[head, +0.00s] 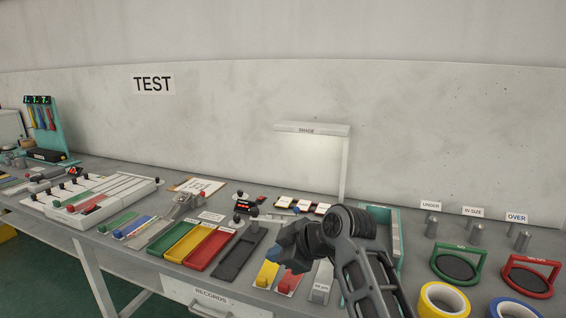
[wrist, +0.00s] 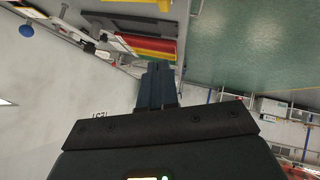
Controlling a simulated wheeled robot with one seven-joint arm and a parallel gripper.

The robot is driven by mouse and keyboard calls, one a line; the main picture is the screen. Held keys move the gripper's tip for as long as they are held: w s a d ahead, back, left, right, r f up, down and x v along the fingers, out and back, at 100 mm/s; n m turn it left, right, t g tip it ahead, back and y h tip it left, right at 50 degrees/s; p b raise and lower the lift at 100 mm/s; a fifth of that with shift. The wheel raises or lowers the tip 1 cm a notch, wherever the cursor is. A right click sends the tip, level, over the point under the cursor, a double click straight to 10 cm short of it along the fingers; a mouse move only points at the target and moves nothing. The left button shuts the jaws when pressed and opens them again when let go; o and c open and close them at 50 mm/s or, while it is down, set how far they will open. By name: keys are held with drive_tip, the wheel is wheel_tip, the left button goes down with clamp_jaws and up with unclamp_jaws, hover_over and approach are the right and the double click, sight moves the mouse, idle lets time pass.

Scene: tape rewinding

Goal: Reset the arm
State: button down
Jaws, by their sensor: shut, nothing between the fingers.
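My arm rises at the front of the bench in the head view, bent at a dark joint. My gripper (head: 276,252) hangs above the bench, left of that joint, apart from the things below it. In the wrist view my gripper's dark fingers (wrist: 158,68) are together with nothing between them. A yellow tape roll (head: 425,306) lies at the front right of the bench, and another roll (head: 513,308) is cut off by the lower edge.
Green, yellow and red trays (head: 212,247) lie left of my gripper. A lit shade stand (head: 310,128) rises behind it. Green (head: 455,268) and red (head: 530,277) round-framed holders stand at the right. Small metal cylinders (head: 475,235) stand behind them.

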drive_tip(key=s+d+f+m+t+h, duration=0.1)
drive_tip(key=s+d+f+m+t, duration=0.15)
drive_tip(key=s+d+f, duration=0.45)
drive_tip(key=s+d+f+m+t+h, duration=0.1)
drive_tip(key=s+d+f+m+h, duration=0.25)
drive_tip(key=s, duration=0.65)
drive_tip(key=s+d+f+m+t+y, duration=0.1)
drive_tip(key=s+d+f+m, duration=0.25)
drive_tip(key=s+f, duration=0.45)
drive_tip(key=s+d+r+m+t+h, duration=0.1)
drive_tip(key=s+d+r+m, duration=0.15)
drive_tip(key=s, duration=0.55)
drive_tip(key=s+d+r+m+t+h, duration=0.15)
drive_tip(key=s+d, duration=0.25)
drive_tip(key=s, duration=0.4)
drive_tip(key=s+d+r+m+t+h, duration=0.1)
drive_tip(key=s+d+r+m, duration=0.1)
drive_tip(key=s+r, duration=1.1)
drive_tip(key=shift+r+t+h, duration=0.3)
drive_tip(key=shift+r+t, duration=0.1)
drive_tip(key=shift+r, duration=0.2)
